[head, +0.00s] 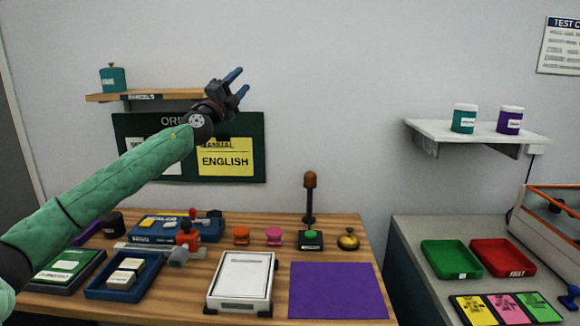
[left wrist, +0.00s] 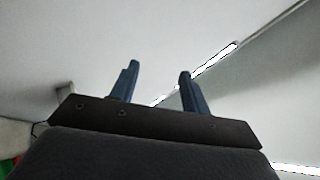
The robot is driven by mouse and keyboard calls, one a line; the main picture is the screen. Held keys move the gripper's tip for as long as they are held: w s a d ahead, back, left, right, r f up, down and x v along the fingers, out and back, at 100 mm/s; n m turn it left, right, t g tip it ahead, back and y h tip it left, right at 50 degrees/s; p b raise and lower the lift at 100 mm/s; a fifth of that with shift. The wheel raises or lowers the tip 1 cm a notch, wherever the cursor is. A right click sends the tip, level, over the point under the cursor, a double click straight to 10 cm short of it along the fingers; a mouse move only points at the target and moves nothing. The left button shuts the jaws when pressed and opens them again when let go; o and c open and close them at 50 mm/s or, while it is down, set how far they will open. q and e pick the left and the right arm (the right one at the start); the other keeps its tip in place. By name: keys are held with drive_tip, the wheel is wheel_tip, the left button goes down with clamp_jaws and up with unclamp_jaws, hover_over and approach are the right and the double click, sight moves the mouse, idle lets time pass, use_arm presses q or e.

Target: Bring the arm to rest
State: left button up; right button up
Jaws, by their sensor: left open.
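My left arm in its green sleeve reaches up from the lower left in the head view. Its gripper (head: 238,84) is raised well above the wooden table, in front of the wall and near the right end of the small wooden shelf. The two blue fingers are apart with nothing between them. My right gripper is not in either view.
The wooden table (head: 340,229) holds a purple mat (head: 338,290), a white framed tray (head: 241,281), a blue tray (head: 94,290), a bell (head: 348,239) and stamps. A wooden shelf (head: 170,95) with a teal jar (head: 113,78) is close left of the gripper. At right are green (head: 451,259) and red trays (head: 503,258).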

use_arm(q)
drive_tip(key=s+n+t+y, duration=0.5)
drive_tip(key=s+n+y, duration=0.1)
drive_tip(key=n+y, duration=0.7)
drive_tip(key=s+f+n+g, duration=0.2)
drive_tip(key=s+f+g, duration=0.35)
drive_tip(key=f, duration=0.75)
drive_tip(key=s+d+f+n+g+y+p, duration=0.1)
drive_tip(key=s+f+n+g, duration=0.2)
drive_tip(key=s+f, duration=0.8)
drive_tip(key=s+f+n+g, duration=0.2)
drive_tip(key=s+f+g, duration=0.3)
drive_tip(key=f, duration=0.9)
drive_tip(key=s+f+n+g+h, duration=0.1)
drive_tip(key=s+f+g, duration=0.3)
drive_tip(key=s+f, duration=1.3)
drive_tip(key=s+f+n+g+p, duration=0.1)
drive_tip(key=s+f+n+g, duration=0.2)
drive_tip(key=s+f, duration=1.4)
drive_tip(key=s+g, duration=0.2)
drive_tip(key=s, duration=0.3)
drive_tip(key=shift+s+f+h, duration=0.15)
drive_tip(key=shift+s+h, duration=0.15)
drive_tip(key=shift+h, duration=0.1)
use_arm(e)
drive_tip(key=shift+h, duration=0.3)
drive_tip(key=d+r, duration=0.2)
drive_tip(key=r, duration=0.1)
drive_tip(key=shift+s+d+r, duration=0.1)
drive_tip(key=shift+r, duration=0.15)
